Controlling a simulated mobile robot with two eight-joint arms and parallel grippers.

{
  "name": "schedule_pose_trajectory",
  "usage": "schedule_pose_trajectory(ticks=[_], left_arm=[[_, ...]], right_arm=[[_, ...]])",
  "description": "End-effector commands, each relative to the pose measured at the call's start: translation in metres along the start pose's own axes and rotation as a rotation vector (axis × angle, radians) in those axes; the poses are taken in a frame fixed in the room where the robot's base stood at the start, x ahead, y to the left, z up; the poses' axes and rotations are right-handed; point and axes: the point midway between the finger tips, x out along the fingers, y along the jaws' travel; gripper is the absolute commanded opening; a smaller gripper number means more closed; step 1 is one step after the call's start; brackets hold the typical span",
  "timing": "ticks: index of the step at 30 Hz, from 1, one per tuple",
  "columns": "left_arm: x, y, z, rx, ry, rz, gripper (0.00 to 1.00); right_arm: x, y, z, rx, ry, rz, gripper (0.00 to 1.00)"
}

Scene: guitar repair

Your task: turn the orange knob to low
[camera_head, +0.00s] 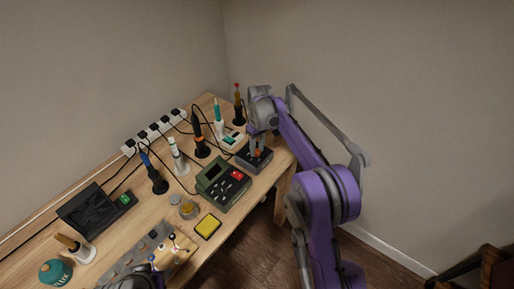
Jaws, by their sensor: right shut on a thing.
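The orange knob (258,153) shows as a small orange spot on the dark box (254,160) at the right end of the bench. My right gripper (257,149) points down onto that box from above and is shut on the orange knob. The gripper hides most of the knob, so its pointer and any low marking cannot be read. My left gripper is not clearly visible; only part of my left arm shows at the bottom edge.
A power strip (153,131) runs along the back.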

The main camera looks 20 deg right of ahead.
Motion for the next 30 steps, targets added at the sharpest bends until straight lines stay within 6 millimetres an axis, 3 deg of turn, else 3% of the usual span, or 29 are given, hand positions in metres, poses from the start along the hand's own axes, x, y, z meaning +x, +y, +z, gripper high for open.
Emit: schedule_pose_trajectory(ticks=[11,30], left_arm=[[0.0003,0.0,0.0002,0.0,0.0,0.0,0.5],[0.0023,0.0,0.0018,0.0,-0.001,0.0,0.5]], right_arm=[[-0.0003,0.0,0.0005,0.118,0.007,0.0,0.0],[-0.0003,-0.0004,0.0014,0.677,0.042,0.0,0.0]])
